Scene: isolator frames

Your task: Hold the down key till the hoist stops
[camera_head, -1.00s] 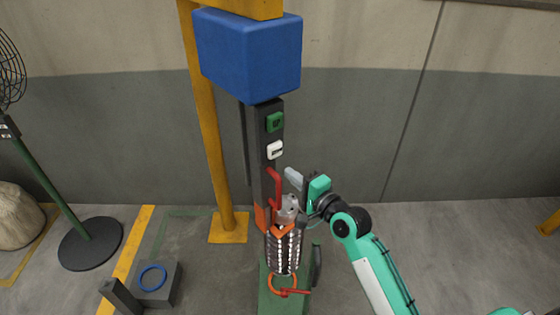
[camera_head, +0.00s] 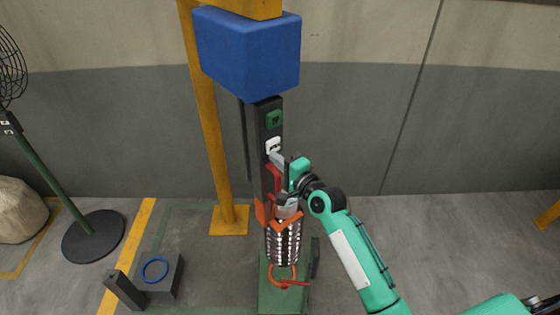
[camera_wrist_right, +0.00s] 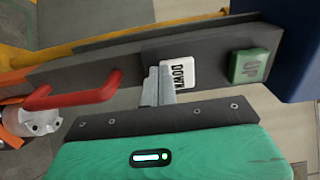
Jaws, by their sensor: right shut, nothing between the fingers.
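The white down key (camera_head: 273,145) sits on the dark upright control bar (camera_head: 267,172), below the green up key (camera_head: 274,118). In the right wrist view the down key (camera_wrist_right: 182,73) reads "DOWN", and the green key (camera_wrist_right: 249,66) is to its right. My right gripper (camera_head: 277,156) is shut and empty, its fingertips at the down key's lower edge. In the wrist view the fingertips (camera_wrist_right: 158,86) overlap the key's left edge; I cannot tell whether they press it. The blue hoist housing (camera_head: 247,54) is above. A chain-covered load (camera_head: 283,245) shows lower down. My left gripper is out of view.
A red handle (camera_head: 273,179) sticks out of the bar below the key, close to my gripper; it also shows in the wrist view (camera_wrist_right: 78,95). A yellow post (camera_head: 211,130) stands behind left. A fan stand (camera_head: 55,175) is far left.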

